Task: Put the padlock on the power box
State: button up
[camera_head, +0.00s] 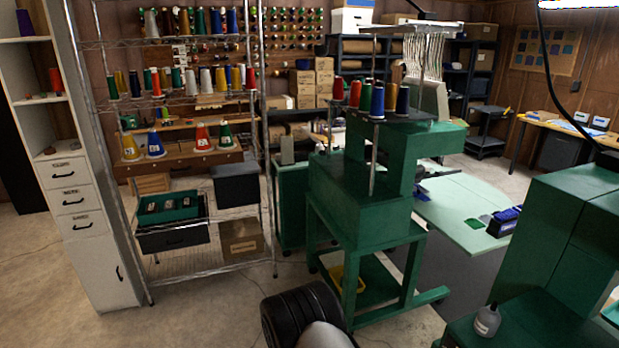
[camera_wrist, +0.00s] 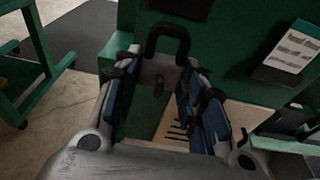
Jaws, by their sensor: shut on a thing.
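In the wrist view my gripper (camera_wrist: 163,76) is shut on the padlock (camera_wrist: 168,30), with a blue-padded finger on each side. The padlock's dark shackle sticks up above the fingertips, and its greyish body sits between them, partly hidden. The held padlock shows in front of a dark green surface; I cannot tell how far off that surface is. I cannot make out the power box with certainty in either view. The gripper and padlock do not show in the head view, where only part of my arm appears at the bottom.
A green machine (camera_head: 360,190) with thread cones on top stands at the centre, and another green machine (camera_head: 560,240) fills the right. A wire shelf (camera_head: 225,270) and a white cabinet (camera_head: 95,240) stand left. Open concrete floor (camera_head: 60,310) lies at the lower left.

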jog(key=w+a+r+n+t+y, duration=0.1)
jog(key=w+a+r+t, duration=0.1)
jog(key=a+r, duration=0.2)
jog(key=w+a+r+n+t+y, duration=0.1)
jog(key=w+a+r+n+t, duration=0.1)
jog(key=r, duration=0.8)
jog(key=shift+w+a+r, duration=0.25)
jog(key=shift+w+a, duration=0.1)
jog(key=shift+a, duration=0.55)
